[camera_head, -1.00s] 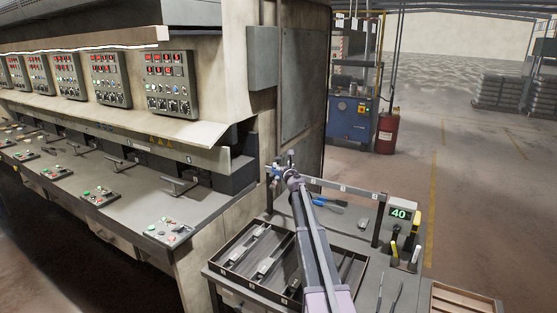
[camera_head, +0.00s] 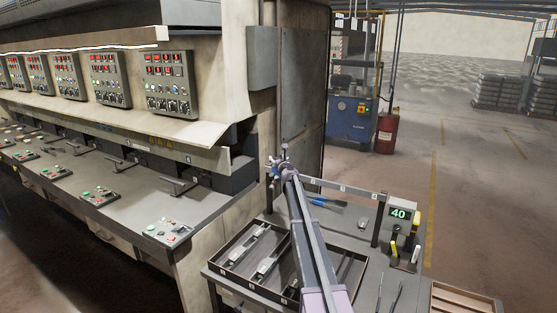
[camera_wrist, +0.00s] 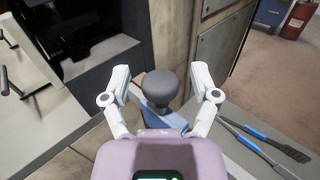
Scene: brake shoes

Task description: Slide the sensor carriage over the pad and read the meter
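My gripper (camera_wrist: 161,76) is open, its two light fingers on either side of a dark round knob (camera_wrist: 160,86). Gaps show between the knob and both fingers. The knob stands on a blue block (camera_wrist: 163,116), apparently the sensor carriage, partly hidden by my gripper. In the head view, my gripper (camera_head: 279,168) is at the left end of a grey rail (camera_head: 345,188) with small white labels. The meter (camera_head: 399,213) at the rail's right end reads 40 in green. I cannot make out a pad under the carriage.
A dark divided tray (camera_head: 232,268) with metal parts stands at the bench's front left. Blue-handled tools (camera_wrist: 245,138) lie right of my gripper. A small grey part (camera_head: 362,223) lies on the bench. A machine cabinet (camera_head: 303,80) rises close behind the rail's left end.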

